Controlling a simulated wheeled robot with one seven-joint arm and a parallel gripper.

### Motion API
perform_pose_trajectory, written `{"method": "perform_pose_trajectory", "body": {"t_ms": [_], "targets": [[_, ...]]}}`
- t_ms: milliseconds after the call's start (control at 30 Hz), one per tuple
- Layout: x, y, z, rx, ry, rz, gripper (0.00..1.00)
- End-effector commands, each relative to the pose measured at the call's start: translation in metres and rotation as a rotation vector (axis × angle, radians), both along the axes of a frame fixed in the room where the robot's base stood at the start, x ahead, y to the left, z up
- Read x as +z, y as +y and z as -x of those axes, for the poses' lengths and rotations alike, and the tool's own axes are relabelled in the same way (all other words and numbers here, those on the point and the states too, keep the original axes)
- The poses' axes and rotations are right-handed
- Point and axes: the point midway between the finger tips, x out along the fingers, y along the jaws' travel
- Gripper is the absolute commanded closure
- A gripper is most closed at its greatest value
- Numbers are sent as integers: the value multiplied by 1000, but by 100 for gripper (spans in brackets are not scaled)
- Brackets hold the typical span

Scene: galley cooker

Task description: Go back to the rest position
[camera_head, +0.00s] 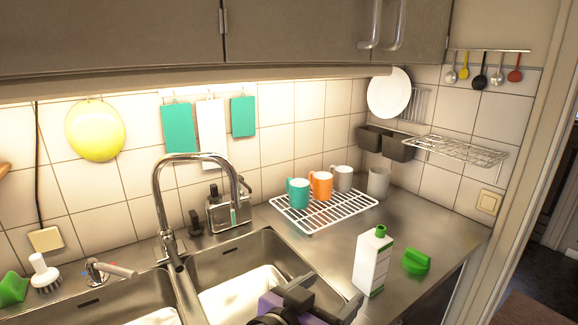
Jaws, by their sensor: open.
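My gripper (326,296) shows at the bottom edge of the view, dark with a purple part, in front of the right sink basin (277,245). Its two dark fingers are apart and I see nothing between them. The left finger overlaps the basin's right part; the right finger is near the counter's front, left of a white bottle (371,262) with a green cap. The gripper appears apart from the bottle. The rest of my arm is mostly out of view.
A tall curved faucet (163,205) rises between the basins. A white wire rack (322,211) holds teal, orange and grey mugs. A grey cup (378,182) stands beside it. A green object (416,262) lies right of the bottle. Cabinets (290,35) overhang the counter. The counter's right front (440,235) is clear.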

Motion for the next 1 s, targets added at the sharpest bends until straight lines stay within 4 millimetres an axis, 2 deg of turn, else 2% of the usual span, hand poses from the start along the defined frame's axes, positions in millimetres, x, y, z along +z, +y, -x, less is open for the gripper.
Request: {"method": "perform_pose_trajectory", "body": {"t_ms": [133,233,433,667,800,1000], "targets": [[0,20,-13,168,-17,48,24],[-9,33,-19,314,-31,97,24],[-44,47,-6,607,-69,188,24],[-78,42,38,818,-129,227,24],[-92,30,73,895,-167,226,24],[-102,6,127,954,-221,204,24]]}}
